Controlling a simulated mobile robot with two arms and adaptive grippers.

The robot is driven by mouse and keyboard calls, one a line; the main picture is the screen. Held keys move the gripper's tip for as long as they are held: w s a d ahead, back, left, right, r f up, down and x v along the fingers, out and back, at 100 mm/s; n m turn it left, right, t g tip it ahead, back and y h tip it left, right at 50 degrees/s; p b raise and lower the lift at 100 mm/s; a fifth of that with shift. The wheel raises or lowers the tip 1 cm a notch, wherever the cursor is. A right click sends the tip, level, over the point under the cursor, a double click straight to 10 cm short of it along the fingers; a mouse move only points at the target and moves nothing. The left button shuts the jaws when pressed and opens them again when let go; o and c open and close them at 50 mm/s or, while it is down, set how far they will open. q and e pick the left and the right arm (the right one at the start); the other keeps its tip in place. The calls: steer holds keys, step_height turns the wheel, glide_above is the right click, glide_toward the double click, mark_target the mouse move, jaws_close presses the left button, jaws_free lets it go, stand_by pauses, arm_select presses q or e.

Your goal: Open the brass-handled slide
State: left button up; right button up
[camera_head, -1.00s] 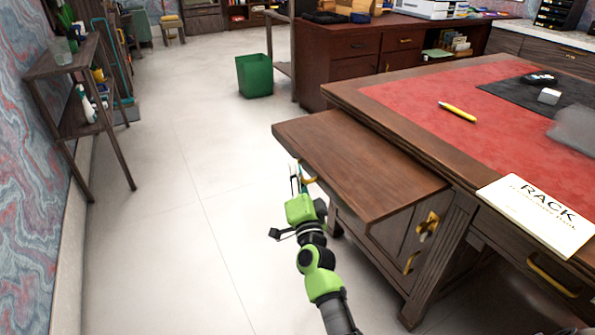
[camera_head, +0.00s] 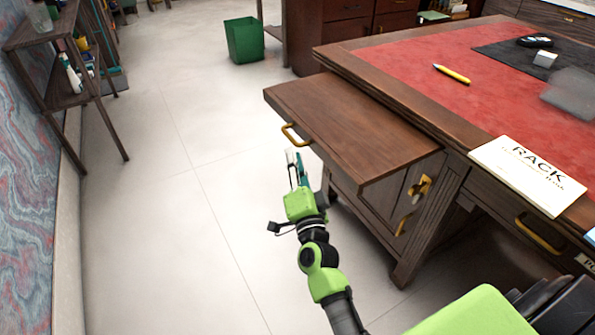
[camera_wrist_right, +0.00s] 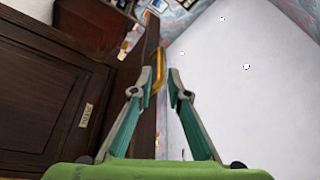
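The slide (camera_head: 350,125) is a flat brown wooden board standing out from the desk's left side, above a cabinet. Its brass handle (camera_head: 295,134) is on the front edge; it also shows in the right wrist view (camera_wrist_right: 159,66), near the left fingertip. My right gripper (camera_head: 296,160) is just below the handle in the head view and looks apart from it. In the right wrist view (camera_wrist_right: 161,77) its fingers stand apart with nothing held between them. My left gripper is not in view.
A cabinet door with a brass latch (camera_head: 423,187) is below the slide. A green bin (camera_head: 244,40) stands behind. The pale floor at left is clear.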

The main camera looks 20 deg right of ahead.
steer(key=shift+v, duration=2.1)
